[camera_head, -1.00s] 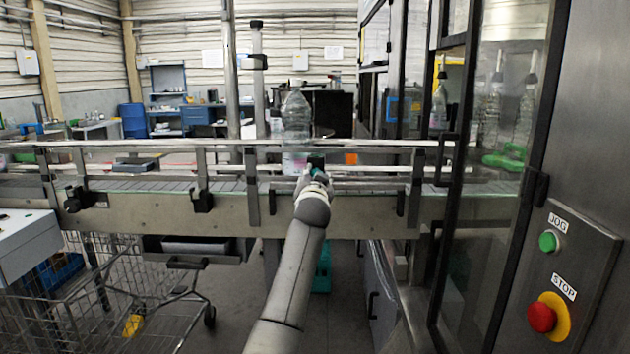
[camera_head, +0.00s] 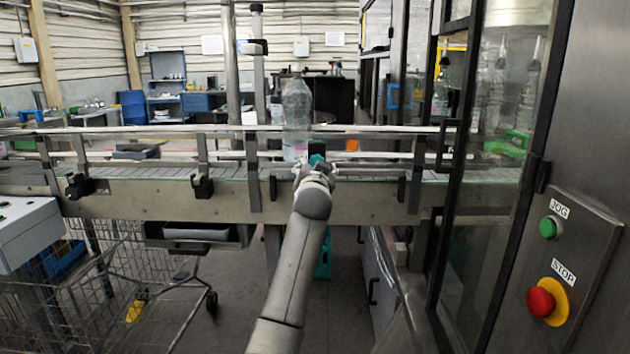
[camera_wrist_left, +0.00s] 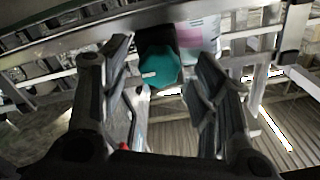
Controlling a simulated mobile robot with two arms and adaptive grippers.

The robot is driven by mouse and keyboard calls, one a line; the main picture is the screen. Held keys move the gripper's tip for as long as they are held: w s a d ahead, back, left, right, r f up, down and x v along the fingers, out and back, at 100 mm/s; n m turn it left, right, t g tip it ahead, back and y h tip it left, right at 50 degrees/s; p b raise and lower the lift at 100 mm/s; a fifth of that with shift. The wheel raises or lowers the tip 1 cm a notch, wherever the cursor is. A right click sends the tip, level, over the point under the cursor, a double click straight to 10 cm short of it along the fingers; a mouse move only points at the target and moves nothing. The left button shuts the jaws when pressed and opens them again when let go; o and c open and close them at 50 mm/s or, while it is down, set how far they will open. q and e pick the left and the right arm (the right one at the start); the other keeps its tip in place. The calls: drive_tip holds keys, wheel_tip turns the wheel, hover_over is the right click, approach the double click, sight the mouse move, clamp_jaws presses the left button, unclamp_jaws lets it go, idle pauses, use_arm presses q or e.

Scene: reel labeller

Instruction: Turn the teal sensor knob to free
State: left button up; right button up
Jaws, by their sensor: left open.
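The teal sensor knob (camera_wrist_left: 160,66) sits on the conveyor's side, between and beyond my left gripper's fingers in the left wrist view. A light pointer mark shows on the knob's left side there. In the head view the knob (camera_head: 316,160) is a small teal patch just past my left gripper (camera_head: 315,170), partly hidden by it. My left gripper (camera_wrist_left: 165,85) is open, its two fingers on either side of the knob. I cannot tell whether they touch it. My right gripper is not in view.
A clear bottle (camera_head: 297,110) stands on the conveyor (camera_head: 140,200) right behind the knob. Guard rails run along the belt. A glass-doored machine and a panel with a green JOG button (camera_head: 548,227) and red STOP button (camera_head: 541,302) are at right. A wire cart (camera_head: 110,300) stands at lower left.

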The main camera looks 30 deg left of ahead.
use_arm(q)
drive_tip(key=v, duration=0.9)
drive_tip(key=shift+s, duration=0.2)
drive_tip(key=shift+d+f, duration=0.1)
drive_tip(key=shift+d, duration=0.05)
